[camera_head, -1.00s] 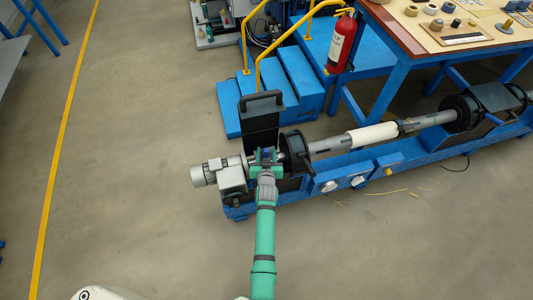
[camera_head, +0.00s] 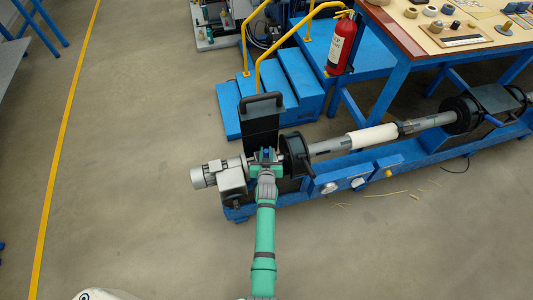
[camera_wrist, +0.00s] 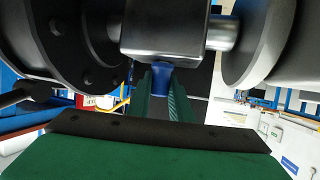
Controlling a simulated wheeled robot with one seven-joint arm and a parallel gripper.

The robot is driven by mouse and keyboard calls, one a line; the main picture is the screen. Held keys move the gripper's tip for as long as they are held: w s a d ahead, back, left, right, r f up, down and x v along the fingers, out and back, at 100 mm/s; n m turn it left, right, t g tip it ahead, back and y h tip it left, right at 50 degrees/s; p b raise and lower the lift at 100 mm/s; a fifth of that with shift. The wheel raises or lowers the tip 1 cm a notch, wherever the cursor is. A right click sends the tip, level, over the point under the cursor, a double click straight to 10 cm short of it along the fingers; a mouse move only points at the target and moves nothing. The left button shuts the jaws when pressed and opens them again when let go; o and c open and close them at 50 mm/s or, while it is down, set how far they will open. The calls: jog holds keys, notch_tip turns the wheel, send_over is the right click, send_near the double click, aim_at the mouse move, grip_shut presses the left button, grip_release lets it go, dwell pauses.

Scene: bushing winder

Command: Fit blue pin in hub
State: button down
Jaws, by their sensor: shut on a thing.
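The blue pin (camera_wrist: 161,78) stands between the fingers of my gripper (camera_wrist: 166,100) in the wrist view, and the gripper is shut on it. The pin's top end is right under a dark grey metal block, the hub (camera_wrist: 170,30), on the shaft. I cannot tell whether it touches the hub or has entered it. In the head view my gripper (camera_head: 265,156) is at the left end of the winder, between the grey motor and the black flange, with a bit of blue showing. The rest of the pin is hidden by the fingers.
A large black flange (camera_wrist: 75,35) is close on the left in the wrist view, and a round grey disc (camera_wrist: 258,40) is close on the right. The grey motor (camera_head: 210,173) and an upright black guard (camera_head: 262,120) flank my gripper. Open floor lies in front.

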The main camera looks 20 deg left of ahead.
jog(key=shift+r, duration=0.4)
notch_tip(320, 180, up, 2)
jog(key=shift+r, duration=0.1)
jog(key=w+a+r+v, duration=0.1)
jog(key=r+v, duration=0.2)
jog(key=v, duration=1.3)
send_over(266, 151)
jog(key=shift+w+d+f, duration=0.1)
jog(key=shift+d+f, duration=0.05)
jog(key=shift+f, duration=0.35)
jog(key=shift+w+d+f, duration=0.1)
jog(key=shift+f, duration=0.4)
jog(key=shift+w+a, duration=0.15)
jog(key=shift+a, duration=0.05)
jog(key=shift+d, duration=0.15)
jog(key=shift+s+a+f, duration=0.2)
jog(key=shift+a, duration=0.1)
jog(key=shift+f, duration=0.2)
jog(key=shift+d+f, duration=0.1)
jog(key=shift+f, duration=1.9)
jog(key=shift+d+f, duration=0.15)
jog(key=shift+f, duration=0.25)
jog(key=shift+s+a+f, duration=0.1)
jog(key=shift+a+f, duration=0.05)
jog(key=shift+a, duration=0.1)
